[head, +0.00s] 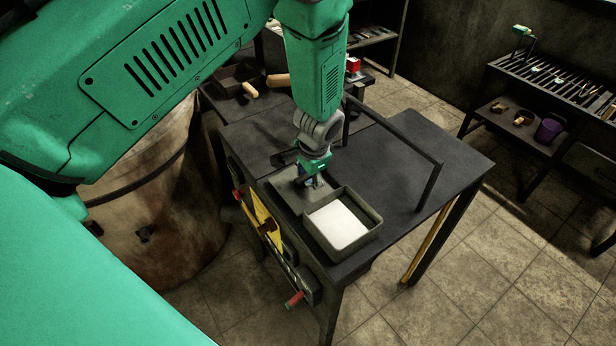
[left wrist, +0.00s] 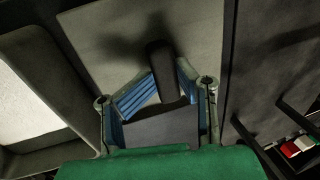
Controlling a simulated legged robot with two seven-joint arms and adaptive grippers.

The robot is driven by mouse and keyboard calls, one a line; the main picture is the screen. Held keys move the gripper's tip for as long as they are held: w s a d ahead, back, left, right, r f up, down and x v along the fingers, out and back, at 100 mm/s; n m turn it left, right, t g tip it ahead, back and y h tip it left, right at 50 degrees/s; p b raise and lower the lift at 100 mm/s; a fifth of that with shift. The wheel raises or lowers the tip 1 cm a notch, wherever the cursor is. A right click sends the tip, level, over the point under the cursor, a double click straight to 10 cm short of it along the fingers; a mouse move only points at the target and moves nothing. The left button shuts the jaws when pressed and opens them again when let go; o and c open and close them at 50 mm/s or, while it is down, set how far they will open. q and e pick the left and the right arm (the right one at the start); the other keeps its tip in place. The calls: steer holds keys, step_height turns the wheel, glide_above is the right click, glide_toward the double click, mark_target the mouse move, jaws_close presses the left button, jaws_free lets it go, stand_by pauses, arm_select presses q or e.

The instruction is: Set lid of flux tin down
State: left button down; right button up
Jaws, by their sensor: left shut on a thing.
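The flux tin (head: 372,228) is an open grey rectangular tin with white flux (head: 338,224) inside, near the front corner of the dark table. Its lid (head: 286,190) is a flat grey plate just left of and behind the tin. My left gripper (head: 314,182) points down over the lid. In the left wrist view, the blue-padded fingers of my left gripper (left wrist: 155,95) are shut on the dark upright handle of the lid (left wrist: 105,35). The tin (left wrist: 75,95) is at the left there. The lid is at or very close to table height; I cannot tell whether it touches. My right gripper is out of view.
The dark table (head: 415,150) has free room behind and right of the tin, with a thin dark frame (head: 430,185) standing on it. Tools hang on its left side. A large rusty barrel (head: 160,215) stands at left. A rack (head: 545,85) stands far right.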

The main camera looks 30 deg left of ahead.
mark_target(311, 191)
arm_select(q)
steer(key=c, duration=1)
jaws_free()
steer(key=shift+a+f, duration=0.2)
steer(key=shift+a, duration=0.4)
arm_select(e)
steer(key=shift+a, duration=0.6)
arm_select(q)
steer(key=shift+d, duration=0.1)
steer(key=shift+d, duration=0.3)
steer(key=shift+r, duration=0.25)
steer(key=shift+d+r, duration=0.15)
steer(key=shift+r, duration=0.2)
steer(key=b+v, duration=0.1)
steer(key=v, duration=1)
steer(key=shift+s+r, duration=0.1)
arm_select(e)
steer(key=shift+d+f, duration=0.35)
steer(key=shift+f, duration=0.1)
